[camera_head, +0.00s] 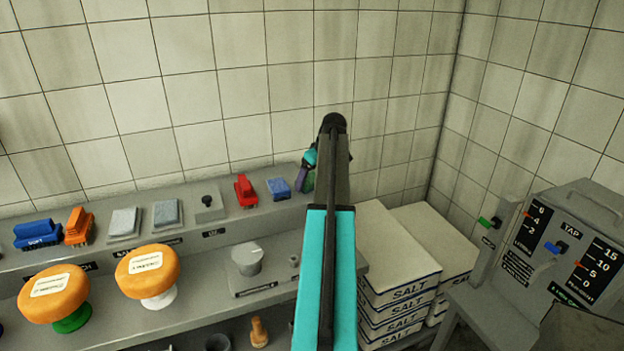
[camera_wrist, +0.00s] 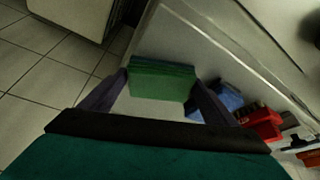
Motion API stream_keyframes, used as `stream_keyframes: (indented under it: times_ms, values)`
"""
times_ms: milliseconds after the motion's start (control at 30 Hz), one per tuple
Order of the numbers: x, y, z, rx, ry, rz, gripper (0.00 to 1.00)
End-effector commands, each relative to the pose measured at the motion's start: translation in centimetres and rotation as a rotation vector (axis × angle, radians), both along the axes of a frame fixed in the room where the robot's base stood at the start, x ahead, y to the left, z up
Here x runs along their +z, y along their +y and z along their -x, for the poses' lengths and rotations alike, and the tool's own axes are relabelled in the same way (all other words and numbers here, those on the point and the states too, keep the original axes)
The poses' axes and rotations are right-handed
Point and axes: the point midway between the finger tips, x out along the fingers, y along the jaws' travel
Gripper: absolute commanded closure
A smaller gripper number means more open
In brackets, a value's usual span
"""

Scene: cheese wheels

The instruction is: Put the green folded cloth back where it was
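The green folded cloth (camera_wrist: 160,83) is between the two fingers of my gripper (camera_wrist: 162,85) in the wrist view, its sides against both fingers. In the head view only a small green part of the cloth (camera_head: 308,182) shows beside my arm, at the right end of the upper shelf (camera_head: 130,249); my arm hides the rest. Whether the cloth touches the shelf or hangs just above it, I cannot tell. A blue folded cloth (camera_head: 278,187) lies just left of it on the shelf.
A red brush (camera_head: 245,190), grey pads (camera_head: 124,222), an orange brush (camera_head: 78,226) and a blue brush (camera_head: 38,234) line the upper shelf. Orange cheese wheels (camera_head: 147,265) stand on supports below. Stacked salt boxes (camera_head: 400,262) and a tap panel (camera_head: 560,250) are right. The tiled wall is close behind.

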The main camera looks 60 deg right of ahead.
Motion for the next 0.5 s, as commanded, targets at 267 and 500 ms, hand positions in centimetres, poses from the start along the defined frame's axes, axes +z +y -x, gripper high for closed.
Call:
stream_keyframes:
  times_ms: [267,500]
  values:
    - [0.05,0.00,0.00,0.000,0.000,0.000,0.04]
    - [0.45,-0.02,0.01,0.000,-0.001,0.001,0.04]
